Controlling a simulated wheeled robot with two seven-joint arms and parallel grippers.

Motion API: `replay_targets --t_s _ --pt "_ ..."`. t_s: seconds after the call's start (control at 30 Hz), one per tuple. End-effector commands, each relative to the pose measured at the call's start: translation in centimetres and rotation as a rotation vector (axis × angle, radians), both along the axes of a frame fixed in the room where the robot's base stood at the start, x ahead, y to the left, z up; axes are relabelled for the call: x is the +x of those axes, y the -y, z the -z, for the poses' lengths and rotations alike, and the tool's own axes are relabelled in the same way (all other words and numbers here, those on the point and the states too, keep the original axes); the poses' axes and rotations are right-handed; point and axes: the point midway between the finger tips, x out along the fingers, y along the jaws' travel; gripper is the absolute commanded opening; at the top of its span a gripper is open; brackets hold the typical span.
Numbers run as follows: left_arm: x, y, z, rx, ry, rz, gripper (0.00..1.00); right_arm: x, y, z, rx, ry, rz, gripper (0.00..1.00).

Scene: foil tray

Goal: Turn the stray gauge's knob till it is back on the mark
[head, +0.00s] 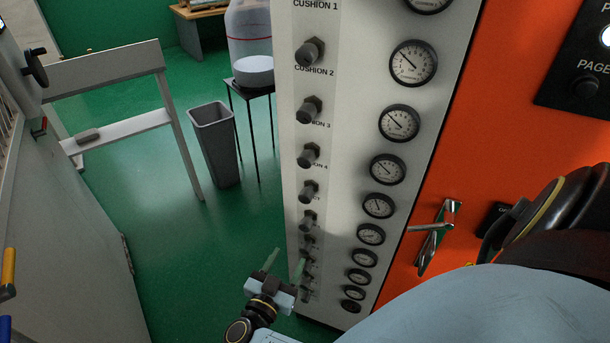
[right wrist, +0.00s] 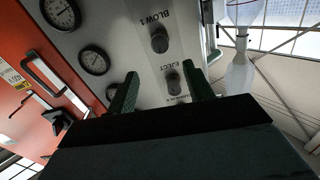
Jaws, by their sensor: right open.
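A pale panel (head: 345,150) carries a column of grey knobs and a column of round black-rimmed gauges. Upper knobs include the Cushion 2 knob (head: 311,51) and Cushion 3 knob (head: 309,110); gauges include an upper one (head: 413,63) and a middle one (head: 379,205). Needles are too small to tell which gauge is stray. My right gripper (head: 286,264) is open and empty by the lowest knobs, partly covering them. In the right wrist view, the Eject knob (right wrist: 173,82) shows between its fingers (right wrist: 162,88), apparently beyond them; the Blow 1 knob (right wrist: 159,40) is above. My left gripper is out of view.
An orange cabinet face with a metal door handle (head: 436,238) adjoins the panel on the right. A grey bin (head: 214,143) and a small black table (head: 254,88) with a large clear container stand behind on the left.

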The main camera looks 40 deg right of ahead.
Motion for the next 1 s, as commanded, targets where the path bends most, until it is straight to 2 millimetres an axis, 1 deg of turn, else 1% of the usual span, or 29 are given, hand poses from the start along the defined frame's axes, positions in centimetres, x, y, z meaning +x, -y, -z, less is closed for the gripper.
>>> replay_targets --t_s 0.03,0.13,0.3,0.5,0.7,1.0 --pt "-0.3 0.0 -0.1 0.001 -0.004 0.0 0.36 0.4 0.9 -0.1 -0.005 0.002 -0.001 0.52" --pt "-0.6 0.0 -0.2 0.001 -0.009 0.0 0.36 1.3 2.6 -0.1 -0.006 0.002 -0.001 0.52" --pt "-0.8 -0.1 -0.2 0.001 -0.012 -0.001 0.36 3.0 6.0 -0.1 -0.007 0.002 -0.003 0.52" --pt "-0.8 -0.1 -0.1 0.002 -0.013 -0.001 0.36 4.6 9.1 0.0 -0.004 0.001 -0.004 0.52" --pt "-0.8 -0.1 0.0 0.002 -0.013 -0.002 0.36 5.3 10.6 0.0 -0.002 0.001 -0.004 0.52" --pt "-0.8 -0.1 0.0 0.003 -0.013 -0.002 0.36 5.5 10.9 0.0 -0.001 0.001 -0.004 0.52"
